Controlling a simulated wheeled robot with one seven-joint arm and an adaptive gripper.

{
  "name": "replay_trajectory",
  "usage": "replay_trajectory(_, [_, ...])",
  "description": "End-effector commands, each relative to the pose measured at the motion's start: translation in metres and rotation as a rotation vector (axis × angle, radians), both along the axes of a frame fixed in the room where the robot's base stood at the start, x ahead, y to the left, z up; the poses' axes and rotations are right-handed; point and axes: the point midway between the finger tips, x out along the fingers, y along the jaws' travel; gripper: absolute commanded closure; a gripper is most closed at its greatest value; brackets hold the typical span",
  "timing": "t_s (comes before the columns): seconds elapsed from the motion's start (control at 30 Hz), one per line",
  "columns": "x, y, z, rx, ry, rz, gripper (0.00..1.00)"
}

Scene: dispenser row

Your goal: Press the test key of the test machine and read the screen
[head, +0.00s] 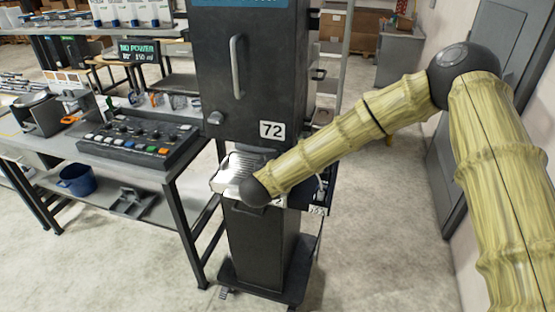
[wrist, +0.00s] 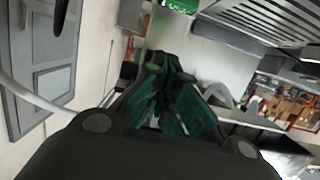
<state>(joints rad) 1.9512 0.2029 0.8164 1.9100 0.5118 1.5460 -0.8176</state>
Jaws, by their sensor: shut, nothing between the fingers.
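A tall dark machine (head: 255,65) stands in the middle of the head view, with a vertical handle, a round knob and a "72" label. A blue sign (head: 239,3) at its top is cut off by the frame edge. I cannot tell for certain which thing is the test machine, and no test key is identifiable. In the wrist view my gripper (wrist: 168,72) is shut and empty. A slatted metal surface (wrist: 265,22) is at upper right, beside a bright green patch (wrist: 180,4).
A bench on the left holds a black control panel (head: 140,135) with coloured buttons. A small screen (head: 138,51) behind it reads "NO POWER" and "150 ml". A blue bucket (head: 76,180) sits on the lower shelf. Grey cabinet doors (head: 488,110) stand at right. Floor at front is clear.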

Motion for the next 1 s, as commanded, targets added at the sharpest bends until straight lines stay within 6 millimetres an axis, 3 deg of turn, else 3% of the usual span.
replay_trajectory(0.1, [0.019, -0.007, -0.003, 0.001, 0.001, -0.003, 1.00])
replay_trajectory(0.5, [0.016, -0.005, -0.038, -0.001, 0.001, 0.000, 1.00])
replay_trajectory(1.0, [0.016, -0.005, -0.044, 0.000, -0.001, 0.001, 1.00])
